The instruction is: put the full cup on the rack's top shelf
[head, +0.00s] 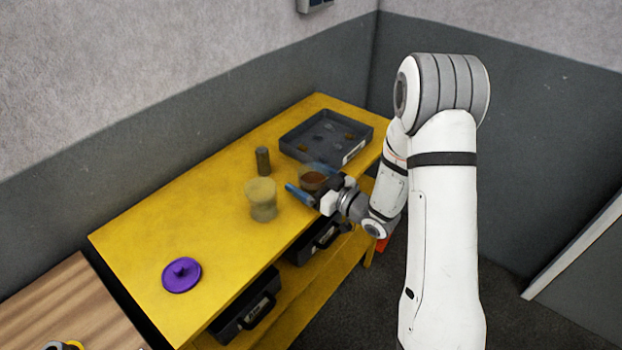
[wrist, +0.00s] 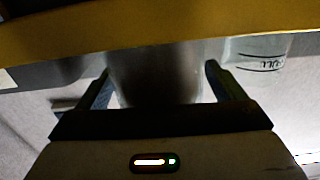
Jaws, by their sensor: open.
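A clear cup with brown contents (head: 313,181) stands on the yellow bench, partly hidden by my gripper. My gripper (head: 306,179) is open, low over the bench's right edge, with one blue finger on each side of this cup. In the wrist view a shadowed cup (wrist: 160,75) sits between the spread fingers of my gripper (wrist: 160,85); contact cannot be made out. Another clear cup with dark markings (wrist: 262,54) shows to the right there. A pale yellowish cup-like vessel (head: 262,199) stands left of my gripper. I cannot make out a separate rack.
The yellow bench (head: 140,250) also carries a dark grey tray (head: 300,150) with small parts, a dark cylinder (head: 263,161) and a purple knobbed lid (head: 182,275). Black cases (head: 245,312) sit on its lower shelf. The bench between lid and vessel is clear.

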